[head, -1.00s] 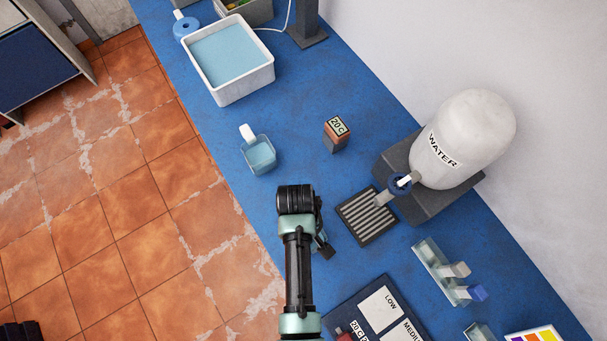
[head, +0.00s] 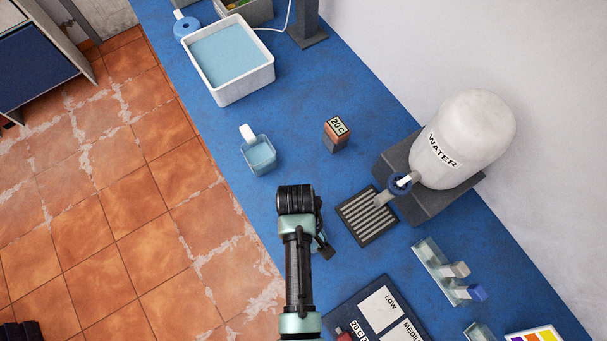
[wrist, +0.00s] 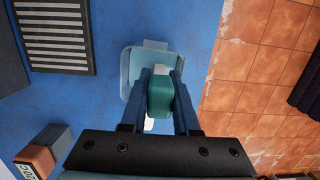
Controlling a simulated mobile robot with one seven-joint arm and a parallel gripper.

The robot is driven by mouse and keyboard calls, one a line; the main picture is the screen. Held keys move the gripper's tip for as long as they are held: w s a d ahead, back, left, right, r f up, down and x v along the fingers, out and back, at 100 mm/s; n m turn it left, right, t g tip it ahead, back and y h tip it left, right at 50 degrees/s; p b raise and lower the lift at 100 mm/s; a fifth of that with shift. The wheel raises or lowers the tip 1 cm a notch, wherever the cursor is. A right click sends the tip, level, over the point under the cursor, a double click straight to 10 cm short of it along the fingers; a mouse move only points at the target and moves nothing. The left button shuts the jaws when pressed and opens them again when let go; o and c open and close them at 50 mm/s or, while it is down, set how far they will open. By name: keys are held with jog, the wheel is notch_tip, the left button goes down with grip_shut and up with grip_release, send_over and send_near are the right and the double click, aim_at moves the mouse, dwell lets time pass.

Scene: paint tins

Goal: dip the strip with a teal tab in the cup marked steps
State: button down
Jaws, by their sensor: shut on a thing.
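My gripper (wrist: 160,88) is shut on a teal tab (wrist: 160,95) in the wrist view. Any strip below the tab is hidden by the tab and the fingers. A clear square cup (wrist: 129,70) with pale blue liquid lies behind the fingers in that view, partly covered by them. What looks like the same cup stands on the blue table in the head view (head: 259,156), with a white tag at its far side. I cannot read any marking on it. Whether the strip touches the liquid cannot be told. In the head view my arm hides the fingers.
A block marked 20 C (head: 336,134) stands right of the cup. A slatted drip tray (head: 367,216) and a WATER tank (head: 465,140) are further right. A clear holder (head: 432,258) has white and blue tabs. A white basin (head: 243,87) is at the back.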

notch_tip(320, 180, up, 10)
jog(key=p, duration=0.9)
jog(key=shift+f+p, duration=0.15)
jog(key=shift+p, duration=0.25)
jog(key=shift+r, duration=1.1)
jog(key=shift+r, duration=0.1)
jog(key=shift+r, duration=1.95)
